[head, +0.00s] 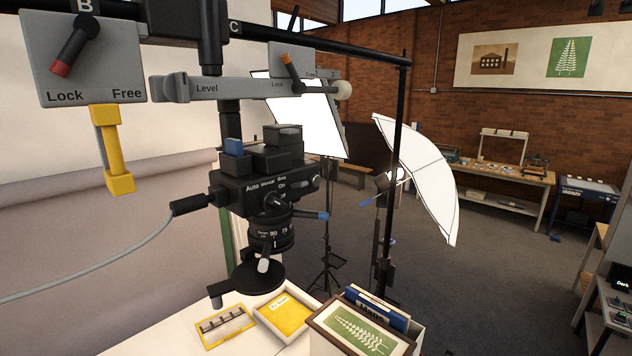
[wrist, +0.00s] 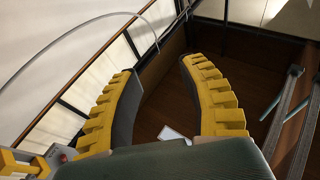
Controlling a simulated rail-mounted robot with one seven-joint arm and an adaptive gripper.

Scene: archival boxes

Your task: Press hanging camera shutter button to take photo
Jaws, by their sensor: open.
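The black hanging camera (head: 265,190) is mounted lens down under an overhead arm in the head view. Its side carries dials and the words Auto, Manual and On. A blue block (head: 233,147) stands on its top left, and a blue-tipped lever (head: 312,215) sticks out at the right. A black plug with a grey cable (head: 150,243) joins its left side. I cannot tell which part is the shutter button. My gripper (wrist: 158,66) shows only in the wrist view, with yellow ribbed fingers spread apart and nothing between them. The camera is not clear in that view.
A Lock/Free plate (head: 82,60) with a red-tipped lever and a yellow handle (head: 113,150) hang left of the camera. Below are a yellow-framed item (head: 226,325), a tray with a yellow packet (head: 287,313) and a framed leaf print (head: 362,333). A white umbrella (head: 420,170) stands right.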

